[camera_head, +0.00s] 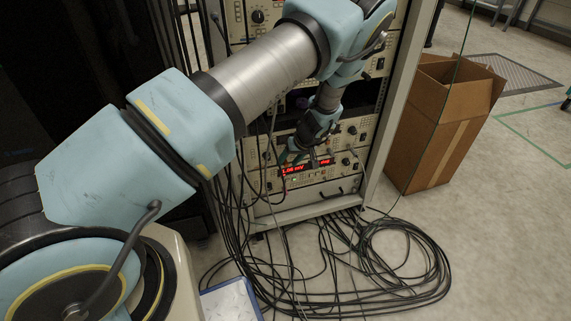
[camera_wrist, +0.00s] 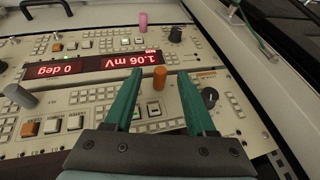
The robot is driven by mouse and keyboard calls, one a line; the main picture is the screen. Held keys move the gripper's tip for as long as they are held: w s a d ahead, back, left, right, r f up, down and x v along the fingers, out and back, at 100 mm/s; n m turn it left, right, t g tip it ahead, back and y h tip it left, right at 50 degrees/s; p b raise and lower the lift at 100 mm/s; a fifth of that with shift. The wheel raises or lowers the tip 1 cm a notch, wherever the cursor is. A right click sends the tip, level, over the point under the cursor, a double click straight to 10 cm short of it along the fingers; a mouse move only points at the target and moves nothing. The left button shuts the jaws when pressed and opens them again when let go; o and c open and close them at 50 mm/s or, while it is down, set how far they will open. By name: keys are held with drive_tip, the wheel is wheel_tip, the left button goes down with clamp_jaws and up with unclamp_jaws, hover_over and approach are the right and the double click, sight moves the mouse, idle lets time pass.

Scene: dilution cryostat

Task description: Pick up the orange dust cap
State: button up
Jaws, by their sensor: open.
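The orange dust cap (camera_wrist: 159,78) shows in the wrist view as a small upright cylinder on the instrument front panel, just right of the red display. My gripper (camera_wrist: 157,84) is open, with its two green fingers on either side of the cap in the picture. Gaps show between the cap and both fingers; I cannot tell how deep the fingertips reach. In the head view my gripper (camera_head: 300,153) is at the rack's lower instruments, and I cannot make out the cap there.
A pink cap (camera_wrist: 143,20) and black knobs (camera_wrist: 210,97) stick out of the panel nearby. The red display (camera_wrist: 97,65) reads 1.06 mV. In the head view, black cables (camera_head: 350,265) lie coiled on the floor below the rack, and an open cardboard box (camera_head: 437,130) stands right.

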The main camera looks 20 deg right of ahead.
clamp_jaws()
idle(0.4)
